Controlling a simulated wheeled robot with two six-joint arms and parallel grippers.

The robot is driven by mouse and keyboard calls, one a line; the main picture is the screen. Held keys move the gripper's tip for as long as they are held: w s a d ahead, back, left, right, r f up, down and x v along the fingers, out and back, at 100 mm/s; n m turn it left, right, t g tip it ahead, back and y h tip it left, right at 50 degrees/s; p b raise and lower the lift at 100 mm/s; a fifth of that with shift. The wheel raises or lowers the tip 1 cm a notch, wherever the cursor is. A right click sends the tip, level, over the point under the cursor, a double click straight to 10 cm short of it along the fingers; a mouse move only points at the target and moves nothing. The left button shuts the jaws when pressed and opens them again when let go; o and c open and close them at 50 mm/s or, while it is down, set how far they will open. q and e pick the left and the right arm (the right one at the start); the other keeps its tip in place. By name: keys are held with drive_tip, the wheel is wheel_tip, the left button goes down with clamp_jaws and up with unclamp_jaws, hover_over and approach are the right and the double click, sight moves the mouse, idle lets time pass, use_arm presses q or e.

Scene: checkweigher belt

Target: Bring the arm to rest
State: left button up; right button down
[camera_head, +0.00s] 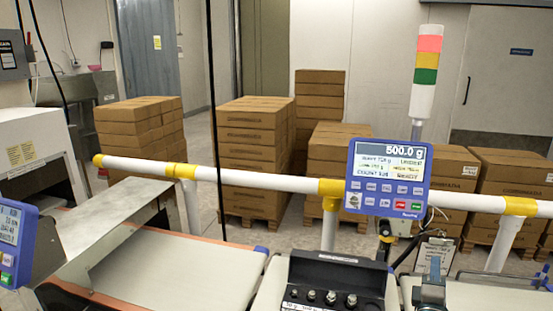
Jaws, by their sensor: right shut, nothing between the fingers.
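My right gripper (434,268) shows at the bottom edge, right of centre, as a grey-blue and dark shape in front of the belt line. Its fingers are shut with nothing held, and its lower part is cut off by the frame. My left gripper is not in view. The checkweigher display (388,179) is blue, reads 500.0 g and stands above and left of the right gripper. A clipboard (445,246) hangs just behind the gripper's tip.
A white and yellow rail (258,181) crosses behind the belt (180,265). A black control box (335,278) with knobs sits left of the right gripper. A signal tower (425,75) rises at right. Stacked cartons (250,150) stand beyond the rail. Another blue display (12,240) is at far left.

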drive_tip(key=s+a+f+m+g+y, duration=0.1)
drive_tip(key=s+f+m+g+y, duration=0.2)
drive_tip(key=s+f+m+g, duration=1.1)
drive_tip(key=s+a+f+g+y, duration=0.1)
drive_tip(key=s+a+f+y, duration=0.3)
drive_tip(key=s, duration=0.7)
drive_tip(key=s+a+f+g+y, duration=0.15)
drive_tip(key=s+a+f, duration=0.35)
drive_tip(key=s, duration=0.5)
wheel_tip(320, 180, down, 29)
drive_tip(key=d+m, duration=0.1)
drive_tip(key=d, duration=0.1)
drive_tip(key=s+d+f+g, duration=0.1)
drive_tip(key=s+f, duration=1.7)
drive_tip(key=f, duration=0.2)
drive_tip(key=shift+s+d+f+g, duration=0.3)
drive_tip(key=shift+d+f+g, duration=0.05)
drive_tip(key=shift+f, duration=0.05)
